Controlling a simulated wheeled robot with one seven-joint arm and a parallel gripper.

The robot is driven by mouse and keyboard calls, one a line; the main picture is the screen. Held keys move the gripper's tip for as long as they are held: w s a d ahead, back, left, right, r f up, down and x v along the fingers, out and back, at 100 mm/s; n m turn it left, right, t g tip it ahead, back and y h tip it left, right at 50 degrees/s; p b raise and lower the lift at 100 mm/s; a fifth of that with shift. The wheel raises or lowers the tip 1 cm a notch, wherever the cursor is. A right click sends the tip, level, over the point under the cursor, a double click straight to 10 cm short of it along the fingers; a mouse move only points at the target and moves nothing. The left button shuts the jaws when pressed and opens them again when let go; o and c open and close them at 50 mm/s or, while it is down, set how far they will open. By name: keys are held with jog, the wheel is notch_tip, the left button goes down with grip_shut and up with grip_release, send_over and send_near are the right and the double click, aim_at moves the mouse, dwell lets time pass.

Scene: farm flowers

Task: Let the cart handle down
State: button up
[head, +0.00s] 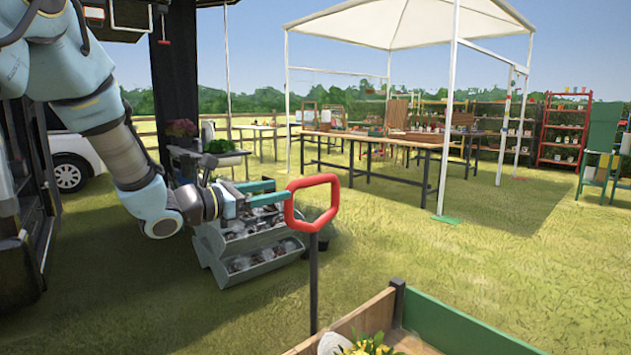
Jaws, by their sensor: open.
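The cart handle (315,265) is a dark upright shaft with a red loop grip (333,182) on top. My gripper (268,196) has teal fingers and reaches in from the left. It is open, with its fingertips close to the left side of the red loop. I cannot tell whether the fingers touch the loop.
A grey tiered bin (247,252) stands on the grass behind my gripper. Yellow flowers (368,345) sit in the cart. A white canopy (400,25) shelters long tables (395,142) farther back. Open grass lies right of the handle. A white car (72,160) is at the left.

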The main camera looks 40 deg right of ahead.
aim_at(310, 181)
jog(key=shift+w+d+r, duration=0.1)
jog(key=shift+d+r, duration=0.1)
jog(key=shift+d, duration=0.55)
jog(key=d+p, duration=0.1)
jog(key=d, duration=0.2)
jog(key=d+p, duration=0.1)
jog(key=d, duration=0.2)
jog(key=d+p, duration=0.1)
jog(key=d, duration=0.2)
jog(key=shift+s+d+f, duration=0.1)
jog(key=shift+s+d, duration=0.2)
jog(key=shift+c, duration=0.2)
grip_shut()
